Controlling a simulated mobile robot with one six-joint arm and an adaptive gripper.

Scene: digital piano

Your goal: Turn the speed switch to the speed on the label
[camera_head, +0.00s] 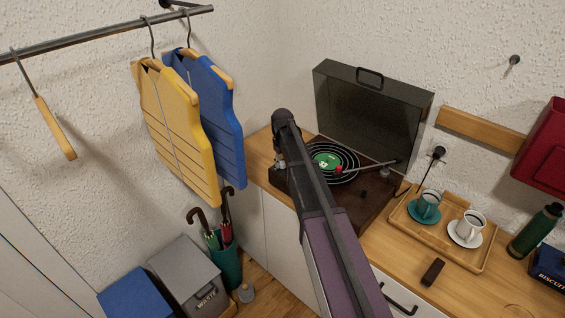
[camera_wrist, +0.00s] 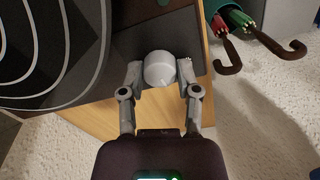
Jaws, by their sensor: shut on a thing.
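The record player (camera_head: 372,212) stands with its dark lid (camera_head: 370,115) open on the wooden counter. A black record with pale rings (camera_head: 347,156) and a green label (camera_head: 326,161) lies on it; the label's print is too small to read. In the wrist view, the round light-grey speed switch (camera_wrist: 160,69) sits at the player's corner, beside the record (camera_wrist: 50,45). My gripper (camera_wrist: 160,78) is shut on the switch, one finger on each side. In the head view my gripper (camera_head: 279,158) is at the player's left corner, and my arm hides the switch.
A wooden tray (camera_head: 405,232) with two cups on saucers stands right of the player. A dark small block (camera_head: 432,272) and a green bottle (camera_head: 537,230) are on the counter. Vests (camera_head: 180,130) hang at left above an umbrella stand (camera_head: 228,262).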

